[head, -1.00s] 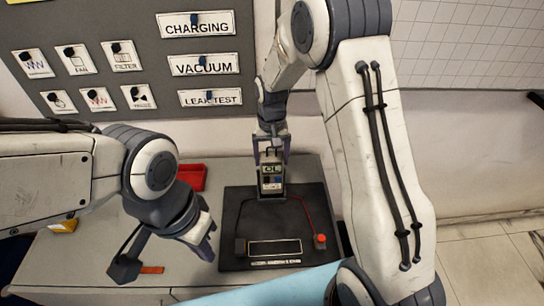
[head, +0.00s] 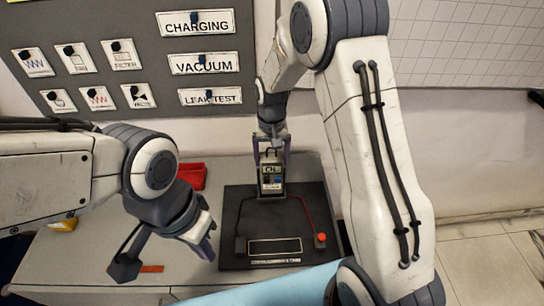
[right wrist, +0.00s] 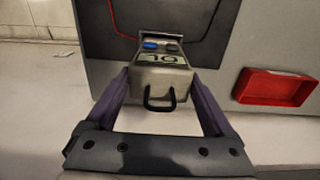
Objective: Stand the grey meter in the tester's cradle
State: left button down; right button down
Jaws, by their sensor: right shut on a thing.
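The grey meter (head: 270,180) stands upright at the back of the black tester board (head: 232,210), its display facing the front. A dark base shows at its foot; I cannot tell how fully it sits in the cradle. My right gripper (head: 271,158) comes from above and is shut on the meter. In the right wrist view the meter (right wrist: 158,82) lies between the two purple fingers (right wrist: 160,100), its black handle toward the palm. My left gripper (head: 207,247) hangs empty left of the board; I cannot tell whether it is open.
A red tray (head: 191,176) lies behind and left of the board; it also shows in the right wrist view (right wrist: 275,87). The board carries a red lead and a red button (head: 320,239). A labelled panel (head: 140,60) stands behind the bench.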

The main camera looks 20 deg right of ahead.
jog(key=shift+f+b, duration=0.8)
jog(key=shift+f, duration=0.75)
grip_release()
jog(key=s+a+r+p, duration=0.1)
jog(key=s+r+p, duration=0.2)
jog(key=s+r, duration=0.2)
jog(key=shift+p, duration=0.35)
dwell(0.8)
jog(key=shift+a, duration=0.1)
